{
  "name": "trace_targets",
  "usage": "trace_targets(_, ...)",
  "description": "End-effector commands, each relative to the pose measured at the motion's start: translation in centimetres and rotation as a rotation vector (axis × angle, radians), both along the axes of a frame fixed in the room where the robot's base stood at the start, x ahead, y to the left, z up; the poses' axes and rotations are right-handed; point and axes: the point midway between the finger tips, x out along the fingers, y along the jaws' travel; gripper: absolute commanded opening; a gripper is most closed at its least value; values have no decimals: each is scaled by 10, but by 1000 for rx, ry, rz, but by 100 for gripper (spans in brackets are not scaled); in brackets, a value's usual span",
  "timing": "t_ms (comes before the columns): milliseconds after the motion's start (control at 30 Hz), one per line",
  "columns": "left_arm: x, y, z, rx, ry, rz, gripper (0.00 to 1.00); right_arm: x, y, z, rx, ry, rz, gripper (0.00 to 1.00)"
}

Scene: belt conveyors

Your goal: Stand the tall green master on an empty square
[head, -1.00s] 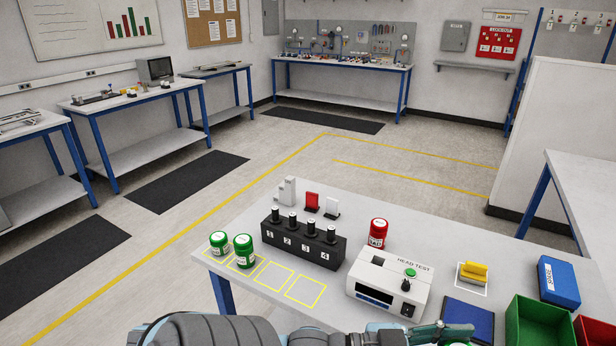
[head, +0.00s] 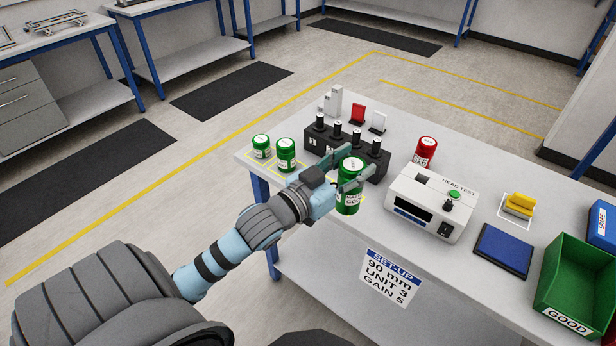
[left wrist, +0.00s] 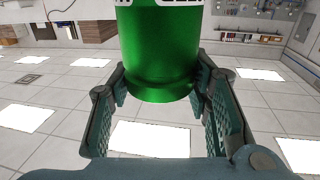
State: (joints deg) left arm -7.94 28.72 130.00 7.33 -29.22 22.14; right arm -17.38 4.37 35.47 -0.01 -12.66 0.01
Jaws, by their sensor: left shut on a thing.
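The tall green master (head: 349,200), a green jar with a white label, is held upright between the fingers of my left gripper (head: 357,168). It is at the table's front edge, left of the head tester. I cannot tell whether its base touches the table. In the left wrist view the green jar (left wrist: 158,50) fills the space between the two fingers. Two smaller green jars stand on the left squares: one at the far left (head: 261,146), one beside it (head: 286,155). The other yellow squares are mostly hidden by my left arm and the held jar. My right gripper is not in view.
A black numbered block with pegs (head: 345,150) stands behind the squares. The white head tester (head: 430,205) is right of the held jar, a red jar (head: 426,152) behind it. A blue pad (head: 502,250) and green bin (head: 580,290) are further right.

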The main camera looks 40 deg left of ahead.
Motion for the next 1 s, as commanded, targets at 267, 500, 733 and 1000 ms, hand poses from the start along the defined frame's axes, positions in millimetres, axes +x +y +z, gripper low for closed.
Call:
trace_targets(267,86,110,43,-11,-9,555,0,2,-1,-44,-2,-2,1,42)
trace_targets(500,92,158,91,-3,-2,893,0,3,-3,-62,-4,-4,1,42)
trace_targets(733,89,165,55,7,7,956,0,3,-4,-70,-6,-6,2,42)
trace_targets(1000,89,164,-38,7,3,952,0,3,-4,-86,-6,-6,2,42)
